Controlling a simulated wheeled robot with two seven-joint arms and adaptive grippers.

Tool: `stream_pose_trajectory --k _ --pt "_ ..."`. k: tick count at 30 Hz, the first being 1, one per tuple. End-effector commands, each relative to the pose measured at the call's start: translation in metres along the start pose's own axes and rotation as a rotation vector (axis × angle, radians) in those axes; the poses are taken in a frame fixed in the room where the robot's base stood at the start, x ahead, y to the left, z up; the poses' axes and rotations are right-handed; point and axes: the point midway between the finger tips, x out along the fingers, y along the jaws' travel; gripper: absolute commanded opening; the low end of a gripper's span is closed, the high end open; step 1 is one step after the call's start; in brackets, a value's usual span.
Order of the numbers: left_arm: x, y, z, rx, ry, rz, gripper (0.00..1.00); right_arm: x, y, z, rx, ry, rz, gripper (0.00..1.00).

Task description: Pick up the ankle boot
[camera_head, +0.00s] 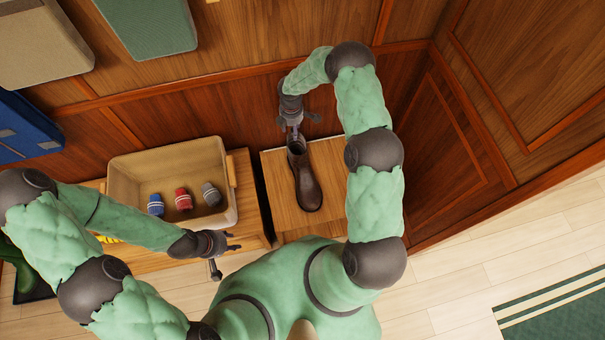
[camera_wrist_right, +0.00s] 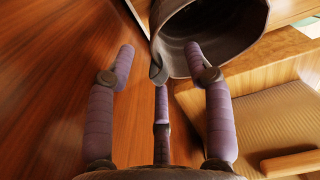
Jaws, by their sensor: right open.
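A dark brown ankle boot (camera_head: 308,186) stands upright on a small wooden table (camera_head: 335,165), its shaft toward the wall and its toe toward me. My right gripper (camera_head: 297,129) is open and empty at the shaft end. In the right wrist view, the boot's open top and heel tab (camera_wrist_right: 158,73) lie just beyond the spread fingers (camera_wrist_right: 160,62). I cannot tell whether a finger touches the boot. My left gripper (camera_head: 227,256) is empty with fingers spread, in front of the bin and away from the boot.
A tan bin (camera_head: 128,180) with blue, red and grey rolled items stands left of the boot on a wooden bench (camera_head: 250,205). The panelled wall (camera_head: 200,105) is close behind the right gripper. A dark tray (camera_head: 38,290) holds green items at far left.

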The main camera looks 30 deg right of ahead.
Motion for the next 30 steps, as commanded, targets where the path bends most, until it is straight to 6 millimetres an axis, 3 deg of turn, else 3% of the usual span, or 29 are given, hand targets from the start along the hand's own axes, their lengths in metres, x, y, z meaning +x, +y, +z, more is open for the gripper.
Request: stream_pose_trajectory --k 8,14,30 --pt "0.002 -0.001 0.0 0.0 0.0 0.0 0.4 0.007 0.001 0.0 0.0 0.0 0.003 0.52" --pt "0.002 -0.001 0.0 0.0 0.0 0.0 0.4 0.007 0.001 0.0 0.0 0.0 0.003 0.01" --pt "-0.001 0.0 0.0 0.0 0.0 0.0 0.4 -0.003 0.003 0.0 0.001 0.0 0.006 0.0"
